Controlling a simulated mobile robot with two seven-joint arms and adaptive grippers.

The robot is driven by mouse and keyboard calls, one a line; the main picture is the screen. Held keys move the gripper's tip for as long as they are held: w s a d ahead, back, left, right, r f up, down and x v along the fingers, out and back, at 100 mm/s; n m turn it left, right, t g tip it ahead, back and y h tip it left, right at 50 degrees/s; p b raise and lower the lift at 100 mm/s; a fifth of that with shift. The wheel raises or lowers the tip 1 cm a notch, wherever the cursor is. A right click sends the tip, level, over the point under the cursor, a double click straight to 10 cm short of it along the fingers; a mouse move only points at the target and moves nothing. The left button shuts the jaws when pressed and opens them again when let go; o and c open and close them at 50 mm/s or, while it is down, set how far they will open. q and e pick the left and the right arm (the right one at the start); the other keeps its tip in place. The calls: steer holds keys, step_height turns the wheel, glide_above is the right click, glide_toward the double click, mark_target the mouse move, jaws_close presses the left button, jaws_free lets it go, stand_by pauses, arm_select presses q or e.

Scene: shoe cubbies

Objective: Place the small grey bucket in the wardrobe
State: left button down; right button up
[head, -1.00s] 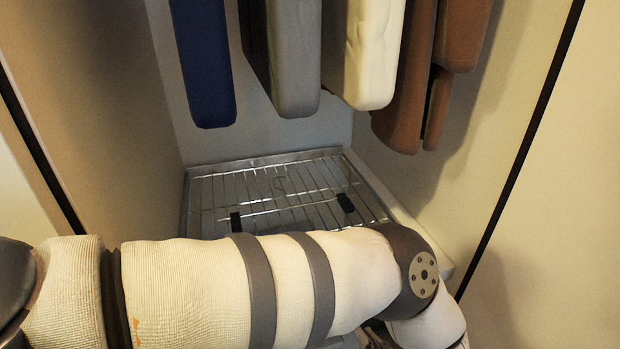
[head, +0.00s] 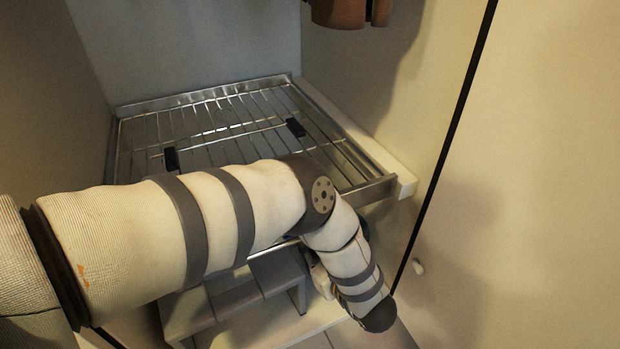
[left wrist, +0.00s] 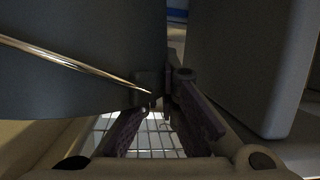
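The open wardrobe (head: 205,45) fills the middle of the head view, with a metal wire rack (head: 225,118) inside it. My left arm crosses in front of the rack and bends downward at the right; its gripper is hidden in the head view. In the left wrist view, the dark grey bucket (left wrist: 80,75) fills the upper left, with its thin wire handle across it. My left gripper (left wrist: 168,95) has its fingers close together at the bucket's edge and appears shut on it. The bucket does not show in the head view. My right gripper is not in view.
A grey step-like stool (head: 250,285) stands below the rack, partly behind my arm. Brown hanging items (head: 345,12) show at the top. A smooth grey shape (left wrist: 245,65) is close on the right in the left wrist view. The visible rack surface looks bare.

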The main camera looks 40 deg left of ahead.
arm_select(q)
steer(key=shift+f+b, duration=0.4)
steer(key=shift+f, duration=0.05)
steer(key=c, duration=1.8)
jaws_free()
steer(key=shift+r, duration=0.1)
steer(key=shift+s+d+r+p, duration=0.15)
steer(key=shift+d+r+p, duration=0.45)
steer(key=shift+r+p, duration=0.25)
steer(key=p+v, duration=0.2)
steer(key=v, duration=0.8)
steer(key=shift+d, duration=0.4)
steer(key=shift+s+f, duration=0.1)
